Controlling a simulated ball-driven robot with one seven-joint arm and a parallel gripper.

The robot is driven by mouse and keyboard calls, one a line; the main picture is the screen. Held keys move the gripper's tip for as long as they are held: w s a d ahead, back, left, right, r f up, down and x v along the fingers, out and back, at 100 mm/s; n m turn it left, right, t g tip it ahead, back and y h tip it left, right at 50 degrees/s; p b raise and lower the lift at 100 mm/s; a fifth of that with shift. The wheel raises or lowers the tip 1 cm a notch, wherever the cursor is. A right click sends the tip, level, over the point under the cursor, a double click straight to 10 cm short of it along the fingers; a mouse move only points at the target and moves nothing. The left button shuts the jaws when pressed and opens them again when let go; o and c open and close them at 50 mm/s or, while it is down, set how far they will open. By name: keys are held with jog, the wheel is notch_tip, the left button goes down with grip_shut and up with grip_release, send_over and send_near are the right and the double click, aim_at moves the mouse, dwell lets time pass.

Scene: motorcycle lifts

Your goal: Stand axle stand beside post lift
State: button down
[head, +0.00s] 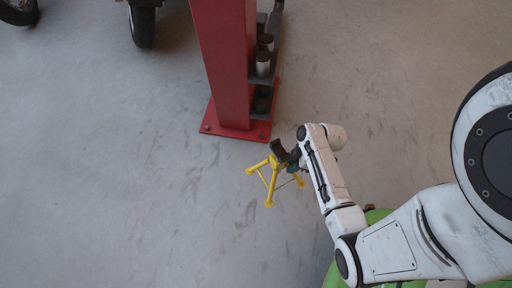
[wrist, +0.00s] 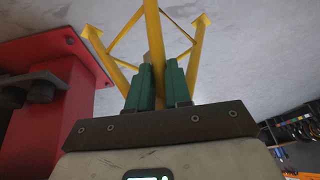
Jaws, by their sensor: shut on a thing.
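The yellow axle stand (head: 268,180) is at the end of my arm in the head view, just in front of the red post lift's base. Its legs also show in the wrist view (wrist: 153,45), where they spread away from my gripper. My gripper (head: 287,160) is shut on the axle stand; its green fingers (wrist: 158,82) close around a yellow leg or post. The red post lift (head: 226,65) stands upright on a bolted base plate (head: 236,122). I cannot tell whether the stand's feet touch the floor.
Dark and metallic lift parts (head: 263,60) are on the post's right side. A wheel (head: 142,26) is at the upper left, and another wheel (head: 18,10) is in the corner. The grey floor left of the stand is clear. A tool rack (wrist: 298,128) shows at right in the wrist view.

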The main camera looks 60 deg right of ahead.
aim_at(296, 175)
jog(key=shift+n, duration=0.5)
jog(key=shift+s+d+f+b, duration=0.25)
jog(key=shift+s+f+b, duration=0.55)
jog(key=shift+s+f, duration=0.15)
jog(key=shift+s+d+f+b, duration=0.2)
jog(key=shift+s+f+b, duration=0.6)
jog(key=shift+f, duration=0.15)
jog(key=w+d+f+b, duration=0.1)
jog(key=w+f+b, duration=0.9)
jog(key=w+f, duration=0.3)
jog(key=shift+w+d, duration=0.2)
jog(key=shift+w, duration=0.25)
jog(key=c, duration=1.4)
grip_release()
jog(key=shift+s+a+f, duration=0.1)
jog(key=shift+a, duration=0.05)
jog(key=o, duration=0.3)
jog(key=shift+o, duration=0.2)
jog(key=p+v, duration=0.5)
jog(key=v, duration=0.7)
jog(key=shift+p, duration=0.4)
